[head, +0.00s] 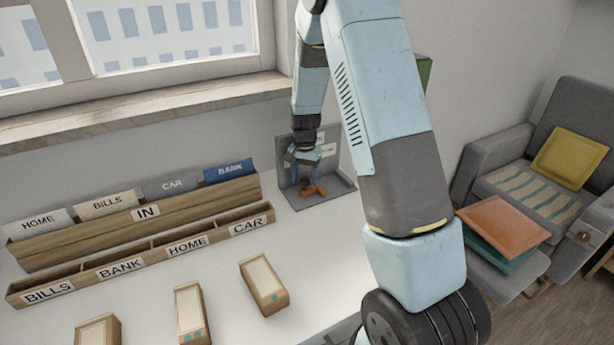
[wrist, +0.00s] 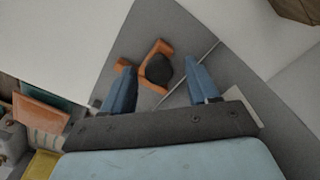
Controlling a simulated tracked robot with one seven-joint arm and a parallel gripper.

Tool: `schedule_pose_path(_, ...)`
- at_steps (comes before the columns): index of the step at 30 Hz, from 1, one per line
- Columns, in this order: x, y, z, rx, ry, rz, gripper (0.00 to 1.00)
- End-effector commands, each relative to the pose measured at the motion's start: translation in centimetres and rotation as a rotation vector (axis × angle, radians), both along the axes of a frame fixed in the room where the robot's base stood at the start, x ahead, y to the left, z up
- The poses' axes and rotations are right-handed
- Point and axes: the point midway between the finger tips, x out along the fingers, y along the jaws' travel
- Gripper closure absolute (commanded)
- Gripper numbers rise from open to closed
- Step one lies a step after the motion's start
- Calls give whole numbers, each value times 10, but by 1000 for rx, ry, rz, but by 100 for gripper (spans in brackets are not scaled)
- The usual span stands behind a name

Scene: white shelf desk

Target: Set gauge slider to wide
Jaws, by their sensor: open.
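The gauge is a grey L-shaped stand (head: 332,188) at the back right of the desk, with a grey plate that also fills much of the wrist view (wrist: 228,55). On it is an orange piece (head: 319,188), which in the wrist view (wrist: 127,83) looks like a bracket around a dark rounded knob (wrist: 159,69). My gripper (head: 304,172) is over the stand, close to the orange piece. In the wrist view my two blue fingers (wrist: 161,83) are open and apart, with the knob ahead between their tips. Contact cannot be told. Setting marks are not readable.
A wooden sorter (head: 150,245) with labelled slots and upright cards stands left of the gauge. Several boxes lie at the desk's front, one of them nearest the gauge (head: 263,285). A window sill (head: 150,112) runs behind. An armchair (head: 500,175) is at right.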

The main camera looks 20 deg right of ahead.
Motion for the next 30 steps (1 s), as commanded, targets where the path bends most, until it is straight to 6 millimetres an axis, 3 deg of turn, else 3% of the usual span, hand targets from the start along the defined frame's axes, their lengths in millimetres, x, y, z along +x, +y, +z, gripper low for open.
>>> schedule_pose_path(8,0,0,-1,0,0,0,43)
schedule_pose_path(26,0,1,0,0,-1,1,100)
schedule_pose_path(30,1,1,0,0,-1,1,100)
